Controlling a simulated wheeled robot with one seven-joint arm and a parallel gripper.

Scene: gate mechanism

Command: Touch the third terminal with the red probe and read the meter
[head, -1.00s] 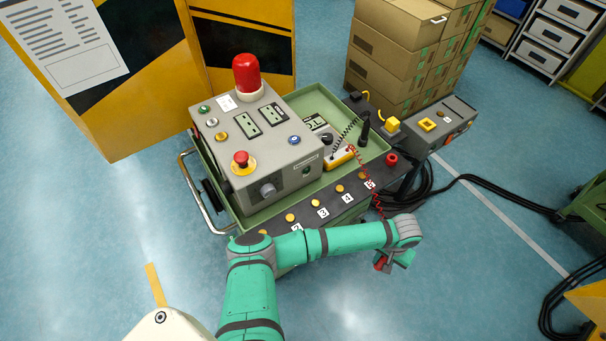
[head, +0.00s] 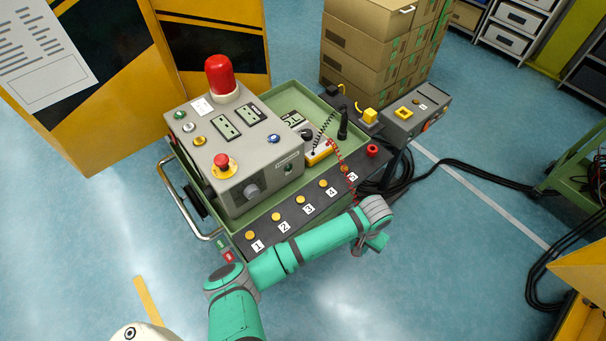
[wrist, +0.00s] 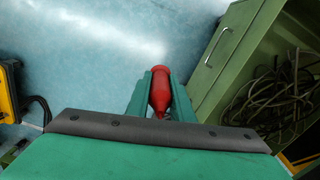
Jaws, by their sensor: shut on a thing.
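My gripper (head: 368,246) is in front of the cart, to the right of and apart from the terminal row. In the wrist view my gripper (wrist: 160,90) is shut on the red probe (wrist: 160,86). In the head view the probe is hidden behind the gripper. The third terminal (head: 300,199) is a brass button above label 3 (head: 309,209), mid-row on the dark strip. The yellow meter (head: 318,153) stands in the green tray; its display (head: 293,118) is too small to read. A red coiled lead (head: 338,152) runs from it towards my wrist.
A grey control box (head: 235,150) with a red lamp (head: 219,77) fills the tray's left. The black probe (head: 343,125) stands upright by the meter. A red holder (head: 372,150) is at the strip's right end. Black cables (head: 410,177) lie right of the cart. Floor in front is clear.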

